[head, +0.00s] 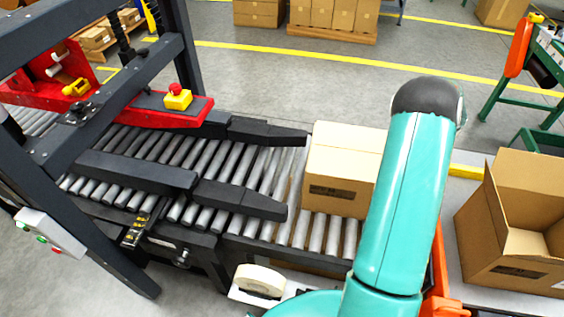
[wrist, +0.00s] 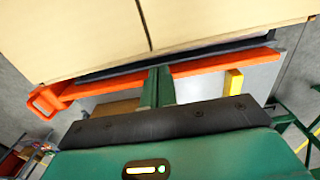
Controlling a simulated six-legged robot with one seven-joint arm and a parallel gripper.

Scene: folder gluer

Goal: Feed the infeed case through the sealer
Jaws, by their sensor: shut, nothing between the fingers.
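The closed cardboard case (head: 345,150) sits on the infeed rollers, just right of the sealer's dark guide rails (head: 240,198). My teal arm covers its right side in the head view. My gripper is hidden behind the arm there. In the wrist view my gripper (wrist: 158,82) is shut, its two green fingers together and empty. A large tan cardboard surface with a seam (wrist: 190,25), likely the case, lies just beyond the fingertips; I cannot tell whether they touch. The sealer has a dark frame and a red head (head: 150,105) over the rollers.
A yellow box with a red button (head: 178,95) sits on the sealer. An open carton (head: 510,235) stands at the right. A tape roll (head: 260,281) lies in front of the conveyor. An orange bar (wrist: 215,65) crosses the wrist view. Rollers between the rails look clear.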

